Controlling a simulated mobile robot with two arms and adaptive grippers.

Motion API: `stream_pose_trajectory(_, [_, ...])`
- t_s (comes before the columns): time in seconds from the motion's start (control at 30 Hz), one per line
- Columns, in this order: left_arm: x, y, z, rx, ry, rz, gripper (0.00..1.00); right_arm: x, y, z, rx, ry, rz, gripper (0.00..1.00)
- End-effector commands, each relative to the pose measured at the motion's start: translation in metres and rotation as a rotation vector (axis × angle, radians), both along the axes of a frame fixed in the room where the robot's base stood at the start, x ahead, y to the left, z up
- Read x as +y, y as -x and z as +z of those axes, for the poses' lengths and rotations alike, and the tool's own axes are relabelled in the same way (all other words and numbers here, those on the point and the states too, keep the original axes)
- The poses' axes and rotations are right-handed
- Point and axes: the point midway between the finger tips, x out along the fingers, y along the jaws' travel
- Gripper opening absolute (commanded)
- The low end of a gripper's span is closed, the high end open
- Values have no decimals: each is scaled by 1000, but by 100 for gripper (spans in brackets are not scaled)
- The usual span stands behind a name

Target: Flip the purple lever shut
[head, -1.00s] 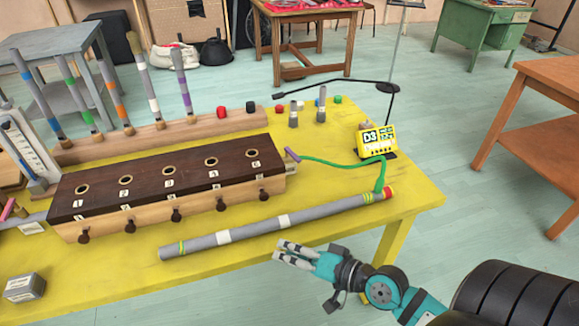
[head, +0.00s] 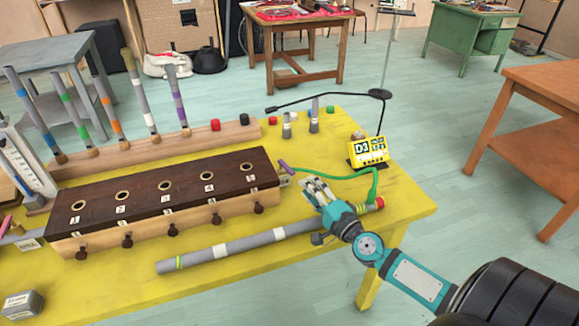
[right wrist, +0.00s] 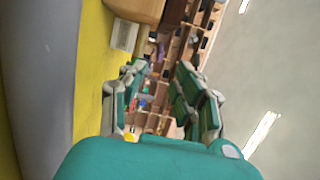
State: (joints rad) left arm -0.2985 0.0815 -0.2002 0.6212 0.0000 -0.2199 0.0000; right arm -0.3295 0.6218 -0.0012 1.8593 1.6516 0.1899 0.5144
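The purple lever (head: 285,167) is a short purple handle at the right end of the long wooden box (head: 160,193), next to where a green hose (head: 335,179) begins. It sticks up at a tilt. I cannot tell whether the hose joins it. My right gripper (head: 311,188) is over the table just right of and nearer than the lever, apart from it. Its fingers (right wrist: 162,100) stand apart with nothing between them in the right wrist view. The lever does not show clearly in the right wrist view. My left gripper is not in view.
A grey tube (head: 240,244) lies along the front of the yellow table (head: 410,215), partly under my right gripper. A yellow tuner (head: 368,151) stands behind at right. Banded tubes stand in a wooden rack (head: 200,138) at the back. Coloured caps lie near it.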

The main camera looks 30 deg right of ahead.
Motion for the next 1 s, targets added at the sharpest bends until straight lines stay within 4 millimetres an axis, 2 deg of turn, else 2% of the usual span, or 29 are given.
stream_pose_trajectory(0.03, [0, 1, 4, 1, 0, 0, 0, 0, -13, 4, -4, -1, 0, 31])
stream_pose_trajectory(0.2, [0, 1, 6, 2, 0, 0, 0, 0, -49, 1, -3, 1, -1, 31])
stream_pose_trajectory(0.43, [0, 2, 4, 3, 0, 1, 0, 1, -84, 0, -1, 1, 1, 31])
stream_pose_trajectory(0.6, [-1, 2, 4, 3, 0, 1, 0, 1, -94, 0, 0, 0, 1, 31])
stream_pose_trajectory(0.87, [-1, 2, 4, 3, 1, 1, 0, 1, -96, -1, 1, 1, 1, 31])
stream_pose_trajectory(0.9, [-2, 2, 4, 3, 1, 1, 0, 1, -96, -1, 1, 1, 1, 29])
stream_pose_trajectory(1.0, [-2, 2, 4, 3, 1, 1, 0, 1, -96, -1, 1, 1, 1, 16])
